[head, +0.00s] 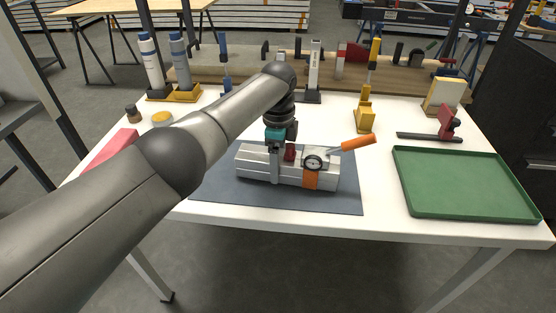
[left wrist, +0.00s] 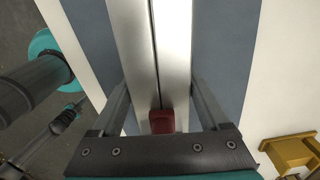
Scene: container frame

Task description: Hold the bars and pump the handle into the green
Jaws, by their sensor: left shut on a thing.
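Two silver bars (head: 257,168) lie side by side on the dark mat. My left gripper (head: 275,147) comes down on them from above. In the left wrist view its fingers (left wrist: 162,105) stand on either side of the bars (left wrist: 152,50) and are shut on them. A red part (left wrist: 161,121) sits on the bars between the fingers. To the right is a vacuum lifter with a round dial (head: 314,162) and an orange band (head: 310,181). Its orange handle (head: 357,142) sticks up to the right. The dial's green and needle are too small to read. My right gripper cannot be made out.
A green tray (head: 468,212) lies at the right. A yellow stand (head: 365,117) is behind the handle. A red-and-black clamp (head: 446,125) lies beyond the tray. Bottles (head: 152,65) stand at the back left.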

